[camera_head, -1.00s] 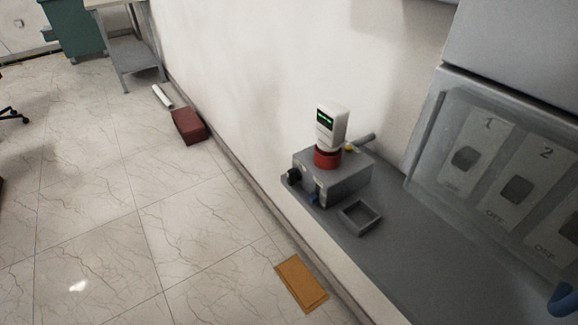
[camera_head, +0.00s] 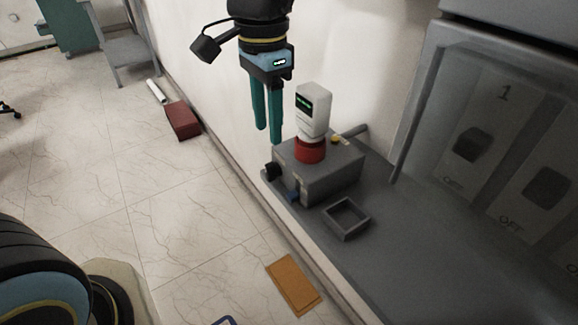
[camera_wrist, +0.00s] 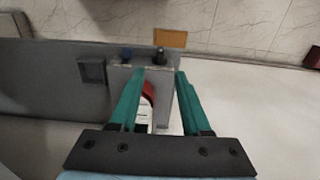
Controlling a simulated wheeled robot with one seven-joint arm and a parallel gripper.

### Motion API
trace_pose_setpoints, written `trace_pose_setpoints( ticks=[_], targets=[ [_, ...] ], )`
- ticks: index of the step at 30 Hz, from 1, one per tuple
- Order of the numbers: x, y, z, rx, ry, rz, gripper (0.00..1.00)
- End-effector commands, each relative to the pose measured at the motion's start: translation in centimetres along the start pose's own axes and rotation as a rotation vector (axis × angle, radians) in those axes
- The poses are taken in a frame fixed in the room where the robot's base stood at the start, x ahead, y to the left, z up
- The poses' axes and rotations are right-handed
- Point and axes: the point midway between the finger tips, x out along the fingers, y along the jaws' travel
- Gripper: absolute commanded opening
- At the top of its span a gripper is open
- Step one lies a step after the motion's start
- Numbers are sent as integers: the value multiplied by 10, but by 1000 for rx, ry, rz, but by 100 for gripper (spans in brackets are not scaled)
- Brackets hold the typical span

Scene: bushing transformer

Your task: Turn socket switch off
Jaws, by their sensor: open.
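A grey socket box (camera_head: 335,175) stands on the grey bench by the wall. A black knob (camera_head: 273,172) and a blue part (camera_head: 294,190) stick out of its front face; which of them is the switch I cannot tell. A white device with a green display (camera_head: 313,112) stands on a red ring (camera_head: 309,149) on top. My gripper (camera_head: 268,136) points down, open and empty, with its teal fingers left of the white device. In the wrist view, the open fingers (camera_wrist: 158,72) hang over the box, with the black knob (camera_wrist: 159,53) and blue part (camera_wrist: 126,53) beyond their tips.
A square grey frame (camera_head: 346,218) lies on the bench beside the box. A panel with numbered OFF switches (camera_head: 500,150) stands at the right. An orange board (camera_head: 292,285) and a dark red box (camera_head: 183,121) lie on the floor. The floor at the left is mostly clear.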

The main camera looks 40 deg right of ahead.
Motion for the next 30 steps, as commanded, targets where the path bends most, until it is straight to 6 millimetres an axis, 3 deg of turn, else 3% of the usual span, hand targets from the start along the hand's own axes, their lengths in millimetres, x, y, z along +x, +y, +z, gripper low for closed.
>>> trace_pose_setpoints(
  ticks=[16, 21, 30],
  targets=[
    [89, 0, 1, -3, -3, 1, 48],
    [101, -1, 1, -5, 0, -1, 48],
    [104, -1, 1, -6, 1, -2, 48]
  ],
)
